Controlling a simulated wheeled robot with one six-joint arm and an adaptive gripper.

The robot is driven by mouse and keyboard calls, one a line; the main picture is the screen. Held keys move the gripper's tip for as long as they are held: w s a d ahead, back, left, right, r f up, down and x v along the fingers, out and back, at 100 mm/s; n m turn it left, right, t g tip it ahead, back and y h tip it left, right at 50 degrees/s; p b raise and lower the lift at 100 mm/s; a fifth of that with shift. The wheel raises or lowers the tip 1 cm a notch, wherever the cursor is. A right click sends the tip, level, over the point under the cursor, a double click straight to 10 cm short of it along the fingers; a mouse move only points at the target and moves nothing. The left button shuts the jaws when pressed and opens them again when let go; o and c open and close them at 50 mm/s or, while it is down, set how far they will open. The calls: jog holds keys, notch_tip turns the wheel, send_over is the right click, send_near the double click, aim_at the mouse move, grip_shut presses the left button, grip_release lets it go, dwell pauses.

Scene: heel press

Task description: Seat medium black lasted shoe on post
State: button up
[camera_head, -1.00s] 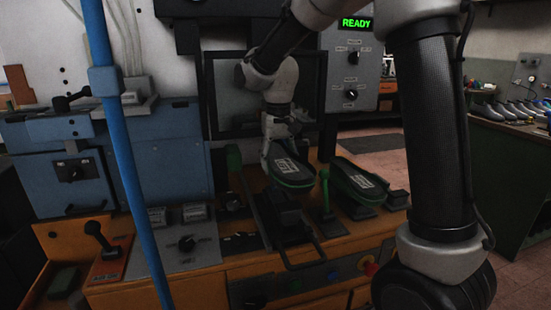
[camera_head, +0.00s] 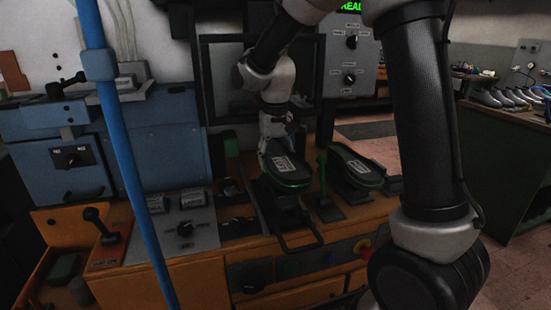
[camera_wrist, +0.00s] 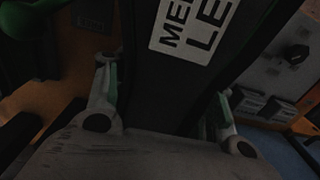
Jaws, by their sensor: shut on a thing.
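A black lasted shoe (camera_head: 287,170) lies sole up with a green edge and a white label at the press's front middle. My gripper (camera_head: 272,158) is shut on it at its left end. The shoe sits over a dark post or support (camera_head: 287,202); whether it touches is hidden. In the wrist view the shoe (camera_wrist: 185,90) fills the middle, its label reading partly "ME" and "LE", with the gripper's fingers (camera_wrist: 162,112) on both sides. A second black shoe (camera_head: 353,164) with a green edge and white label lies sole up on the right station.
A green-handled lever (camera_head: 322,175) stands between the two shoes. A black loop bar (camera_head: 300,240) juts out in front. A blue pole (camera_head: 118,140) crosses the left. A control panel (camera_head: 350,60) with knobs is behind. More shoes (camera_head: 500,97) line the right bench.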

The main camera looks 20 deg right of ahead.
jog(key=shift+f, duration=0.55)
dwell(0.6)
jog(key=o, duration=1.3)
notch_tip(320, 180, up, 12)
jog(key=s+f, duration=0.1)
jog(key=s+f+n, duration=0.1)
jog(key=shift+s+d+f, duration=0.2)
jog(key=shift+d+f, duration=0.15)
jog(key=shift+d, duration=0.05)
jog(key=s+d+r+t, duration=0.1)
jog(key=s+d, duration=0.3)
jog(key=s, duration=0.4)
jog(key=s+d+t, duration=0.2)
jog(key=s+d, duration=0.3)
jog(key=s, duration=0.2)
jog(key=s+d+r+m+t, duration=0.1)
jog(key=s+d, duration=0.4)
jog(key=s, duration=0.3)
jog(key=shift+s+r, duration=0.3)
jog(key=shift+r, duration=0.05)
